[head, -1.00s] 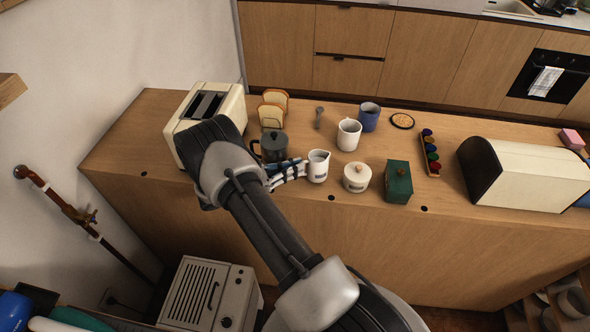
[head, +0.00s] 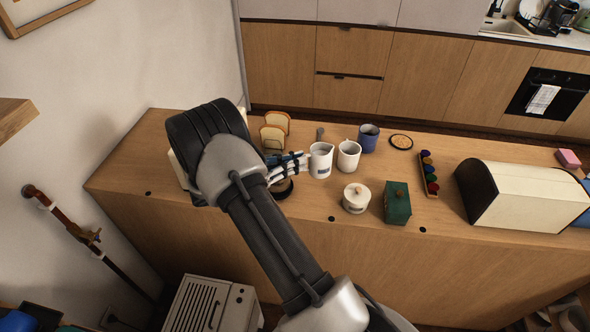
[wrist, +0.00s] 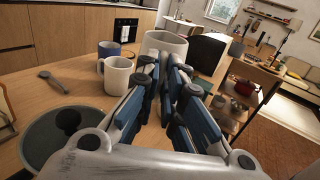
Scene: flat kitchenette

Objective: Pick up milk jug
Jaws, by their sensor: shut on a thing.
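The milk jug (head: 320,162) is white with a spout and a dark label. My gripper (head: 302,165) is shut on its left side and holds it above the counter, roughly upright. In the wrist view the jug (wrist: 166,44) shows beyond the blue-padded fingers of my gripper (wrist: 165,75), which hide its lower part.
A white mug (head: 348,156) and a blue mug (head: 368,138) stand close to the jug. A lidded white pot (head: 355,198) and a green box (head: 397,203) stand in front to the right. A dark pot (wrist: 65,135) is below my wrist. A bread bin (head: 520,195) is at right.

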